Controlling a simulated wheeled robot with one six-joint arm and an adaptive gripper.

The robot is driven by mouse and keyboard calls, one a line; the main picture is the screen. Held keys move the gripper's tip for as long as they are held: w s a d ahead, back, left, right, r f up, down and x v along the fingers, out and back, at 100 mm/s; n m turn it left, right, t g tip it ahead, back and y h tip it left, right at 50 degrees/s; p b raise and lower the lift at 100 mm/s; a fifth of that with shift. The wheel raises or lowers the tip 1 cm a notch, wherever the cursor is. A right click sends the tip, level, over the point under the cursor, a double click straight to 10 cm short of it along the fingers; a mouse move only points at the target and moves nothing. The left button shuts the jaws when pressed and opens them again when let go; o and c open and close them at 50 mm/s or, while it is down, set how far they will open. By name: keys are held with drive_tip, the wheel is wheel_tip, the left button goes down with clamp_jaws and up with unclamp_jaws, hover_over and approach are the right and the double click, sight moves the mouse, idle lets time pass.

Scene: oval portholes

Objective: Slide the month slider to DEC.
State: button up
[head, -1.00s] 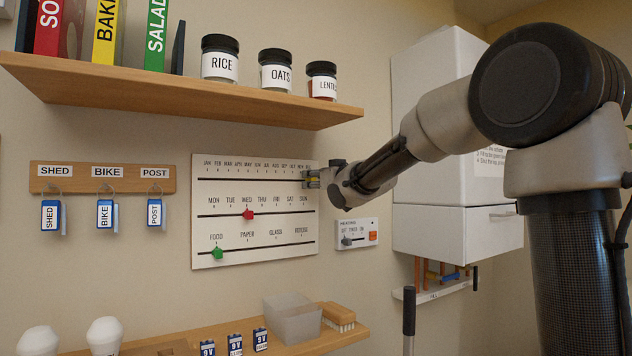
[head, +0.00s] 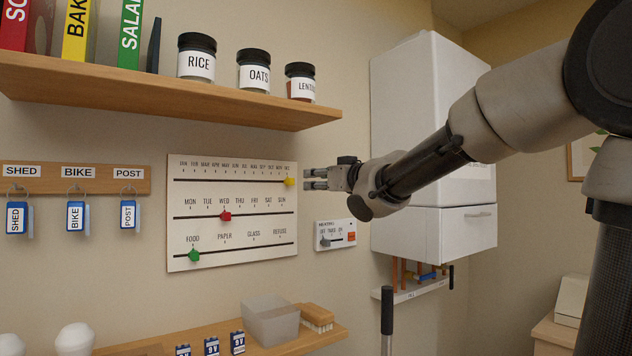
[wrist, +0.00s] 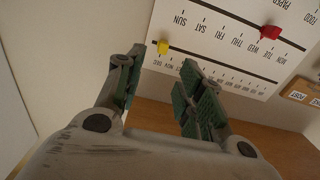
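The white slider board (head: 232,252) hangs on the wall with three tracks. The yellow month slider (head: 290,182) sits at the right end of the top track, under the last month label, which is too small to read surely. It also shows in the wrist view (wrist: 163,47), near the DEC end of the month row. The red day slider (head: 225,216) is by WED and the green slider (head: 194,255) is under FOOD. My gripper (head: 308,180) is open and empty, just right of the board, apart from the yellow slider. Its fingers (wrist: 158,85) are spread in the wrist view.
A wooden shelf (head: 170,97) with jars runs above the board. A small switch panel (head: 335,235) and a white wall cabinet (head: 420,150) are at the right. A lower shelf (head: 310,340) holds a clear bin (head: 271,322). Key hooks hang at left.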

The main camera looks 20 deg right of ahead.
idle(0.3)
drive_tip(key=s+d+f+m+g+h, duration=0.1)
drive_tip(key=s+d+f+g+h, duration=0.2)
drive_tip(key=f, duration=0.5)
drive_tip(key=s+d+f+m+g+h, duration=0.1)
drive_tip(key=s+d+f+g+h, duration=0.15)
drive_tip(key=d+f, duration=0.4)
drive_tip(key=s+d+f+g, duration=0.1)
drive_tip(key=s+f+g, duration=0.2)
drive_tip(key=s+f, duration=0.4)
drive_tip(key=s+f+m+g, duration=0.1)
drive_tip(key=s+f+g, duration=0.3)
drive_tip(key=s, duration=1.6)
drive_tip(key=shift+s+d+f+m, duration=0.25)
drive_tip(key=shift+d+f+m, duration=0.1)
drive_tip(key=shift+f, duration=1.35)
drive_tip(key=shift+g, duration=0.25)
